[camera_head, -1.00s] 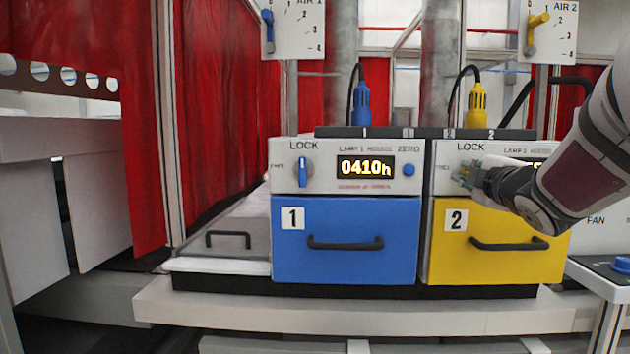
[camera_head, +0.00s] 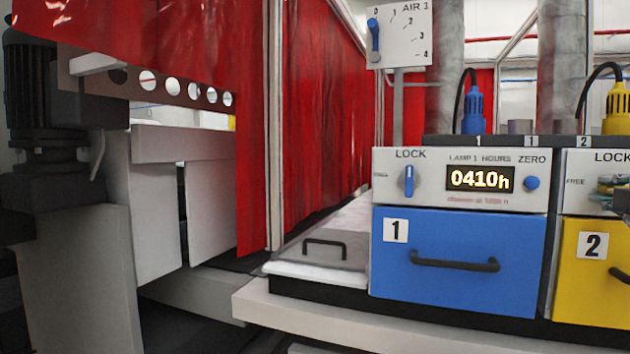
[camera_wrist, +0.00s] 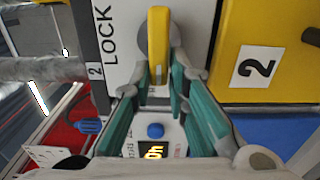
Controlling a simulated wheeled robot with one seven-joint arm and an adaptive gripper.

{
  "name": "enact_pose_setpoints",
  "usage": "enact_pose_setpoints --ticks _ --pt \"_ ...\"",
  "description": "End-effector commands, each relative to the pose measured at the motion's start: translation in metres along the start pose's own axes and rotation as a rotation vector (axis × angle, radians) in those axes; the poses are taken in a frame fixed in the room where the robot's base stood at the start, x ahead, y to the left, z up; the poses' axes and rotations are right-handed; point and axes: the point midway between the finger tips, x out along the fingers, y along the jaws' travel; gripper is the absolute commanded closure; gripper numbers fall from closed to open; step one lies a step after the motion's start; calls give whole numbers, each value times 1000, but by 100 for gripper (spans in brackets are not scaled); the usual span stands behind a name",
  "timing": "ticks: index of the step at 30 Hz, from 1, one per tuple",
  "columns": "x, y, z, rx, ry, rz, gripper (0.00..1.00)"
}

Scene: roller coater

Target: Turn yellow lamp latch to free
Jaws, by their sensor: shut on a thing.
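The yellow lamp latch (camera_wrist: 158,45) is a yellow bar on a grey round base, filling the top middle of the wrist view. Its long side runs parallel to the word LOCK beside it. My gripper (camera_wrist: 163,82) is shut on the latch's near end, teal finger pads on both sides. In the head view my gripper (camera_head: 610,187) shows only partly at the right edge, in front of the second lamp panel (camera_head: 575,166), and hides the latch there. The word FREE is left of it and LOCK above it.
The blue unit 1 stands left, with its blue latch (camera_head: 409,181) upright under LOCK, a display (camera_head: 480,179) and a blue ZERO button (camera_head: 531,183). Below are a blue drawer (camera_head: 455,255) and a yellow drawer (camera_head: 597,275) with protruding black handles. Red curtains (camera_head: 320,120) hang further left.

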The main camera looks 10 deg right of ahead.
Motion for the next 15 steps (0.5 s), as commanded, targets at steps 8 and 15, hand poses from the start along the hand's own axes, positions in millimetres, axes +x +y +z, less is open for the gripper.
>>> enact_pose_setpoints --ticks 8,15 --pt "0 3 1 -1 -2 6 63" --pt "-5 2 0 0 -1 4 63"
